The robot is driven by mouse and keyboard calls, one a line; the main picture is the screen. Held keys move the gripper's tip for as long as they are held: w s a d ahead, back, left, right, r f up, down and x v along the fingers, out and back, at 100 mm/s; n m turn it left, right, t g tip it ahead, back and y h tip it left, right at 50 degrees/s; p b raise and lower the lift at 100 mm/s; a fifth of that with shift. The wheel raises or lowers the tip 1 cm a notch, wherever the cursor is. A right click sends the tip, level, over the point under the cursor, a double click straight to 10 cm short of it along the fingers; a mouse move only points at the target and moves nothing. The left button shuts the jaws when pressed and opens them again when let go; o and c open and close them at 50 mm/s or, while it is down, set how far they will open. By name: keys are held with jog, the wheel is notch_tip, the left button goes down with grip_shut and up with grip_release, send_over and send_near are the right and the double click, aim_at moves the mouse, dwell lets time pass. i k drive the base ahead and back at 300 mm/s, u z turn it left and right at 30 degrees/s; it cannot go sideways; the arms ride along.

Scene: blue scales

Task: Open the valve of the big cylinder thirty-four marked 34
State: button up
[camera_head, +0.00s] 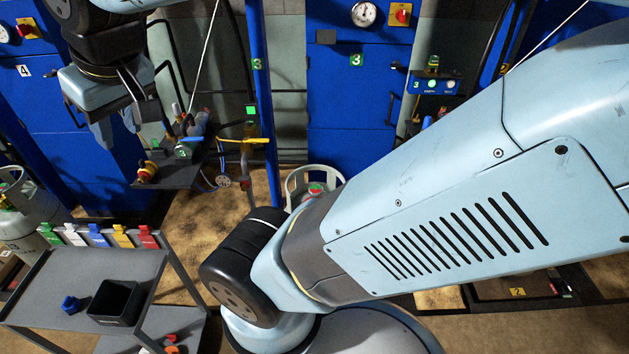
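No mark 34 is readable on any cylinder. A pale grey cylinder (292,190) with a collar guard stands at the middle, in front of a blue cabinet. A red and green valve top (316,189) shows inside its collar; my arm hides the cylinder's lower part. Another large grey cylinder (30,222) stands at the left edge, partly cut off, with its collar at the top. My gripper (118,129) hangs at the upper left, fingers pointing down and apart, with nothing seen between them. It is apart from both cylinders in the picture.
A grey cart (48,292) at lower left carries a black bin (115,302), a blue part (71,304) and several coloured tags. A blue post (264,110) and a blue cabinet (345,100) stand behind.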

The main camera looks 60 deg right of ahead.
aim_at(316, 191)
jog(key=z, duration=0.2)
jog(key=i, duration=0.2)
jog(key=z, duration=2.55)
jog(key=k, duration=1.1)
jog(key=u, duration=0.55)
jog(key=i, duration=0.75)
jog(key=z, duration=0.05)
